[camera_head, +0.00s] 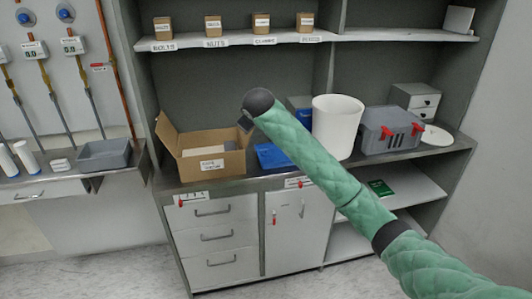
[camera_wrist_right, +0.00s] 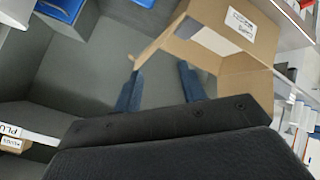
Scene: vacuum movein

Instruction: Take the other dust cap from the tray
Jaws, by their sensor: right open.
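No dust cap can be made out in either view. A grey tray (camera_head: 103,155) stands on the left bench; its inside is too small to read. A blue tray (camera_head: 270,156) lies on the cabinet top, partly hidden behind my right arm. My right gripper (camera_wrist_right: 159,70) is open, with nothing between its two fingers, beside the open cardboard box (camera_wrist_right: 238,62). In the head view, that arm reaches up from the lower right and ends above the cabinet top, right of the cardboard box (camera_head: 212,165). My left gripper is not in view.
A white bin (camera_head: 337,126) and a grey crate with red latches (camera_head: 389,130) stand right of my arm. Small labelled boxes (camera_head: 213,26) line the shelf above. The floor in front is clear.

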